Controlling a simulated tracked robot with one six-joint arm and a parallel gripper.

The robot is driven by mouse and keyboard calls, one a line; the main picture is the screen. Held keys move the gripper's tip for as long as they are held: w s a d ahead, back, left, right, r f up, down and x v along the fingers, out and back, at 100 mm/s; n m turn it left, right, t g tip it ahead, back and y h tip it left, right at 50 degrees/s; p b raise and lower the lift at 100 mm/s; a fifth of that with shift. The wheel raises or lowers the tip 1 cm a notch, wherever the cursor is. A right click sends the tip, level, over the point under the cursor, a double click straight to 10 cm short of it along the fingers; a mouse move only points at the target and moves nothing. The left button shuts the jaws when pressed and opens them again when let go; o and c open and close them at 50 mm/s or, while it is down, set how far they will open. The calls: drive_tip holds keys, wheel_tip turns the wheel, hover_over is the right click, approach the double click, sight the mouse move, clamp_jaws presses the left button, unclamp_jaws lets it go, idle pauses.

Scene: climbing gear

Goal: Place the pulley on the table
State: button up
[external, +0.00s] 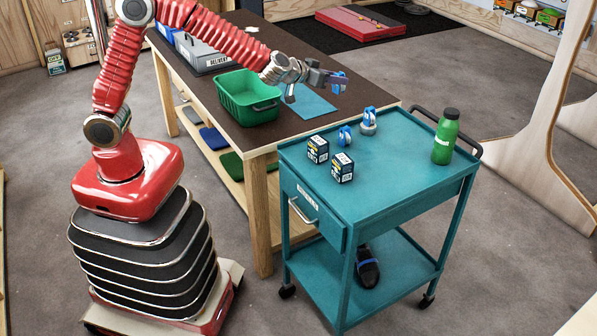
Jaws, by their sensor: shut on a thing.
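My gripper (334,78) is at the end of the red arm, above the right part of the brown-topped wooden table (265,42). It is shut on a small blue pulley (339,85), which is partly hidden by the jaws. The pulley is over or near a flat blue sheet (312,105) on the table; I cannot tell its exact height. Two similar blue-and-white pulleys, one on the left (345,135) and one on the right (369,121), stand on the teal cart.
A green bin (247,97) and a grey labelled box (204,55) sit on the table. The teal cart (400,165) beside it carries two small dark boxes (330,160) and a green bottle (445,137). Bare tabletop shows behind and in front of the bin.

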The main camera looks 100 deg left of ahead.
drive_tip(key=s+a+f+n+g+y, duration=0.15)
drive_tip(key=s+a+n+g, duration=0.25)
drive_tip(key=a, duration=0.5)
drive_tip(key=s+a+f+n+g+y, duration=0.15)
drive_tip(key=s+a+n+g, duration=0.3)
drive_tip(key=a, duration=0.55)
drive_tip(key=s+a+f+n+g, duration=0.2)
drive_tip(key=s+a+f, duration=0.1)
drive_tip(key=s+f, duration=0.1)
drive_tip(key=s+a+f+n+g+h, duration=0.1)
drive_tip(key=s+a+f+g, duration=0.2)
drive_tip(key=f, duration=0.3)
drive_tip(key=shift+s+a+f+n, duration=0.25)
drive_tip(key=shift+s+f+n, duration=0.1)
drive_tip(key=shift+s+f, duration=0.1)
drive_tip(key=shift+f, duration=3.3)
drive_tip(key=shift+f, duration=0.3)
drive_tip(key=o, duration=1.2)
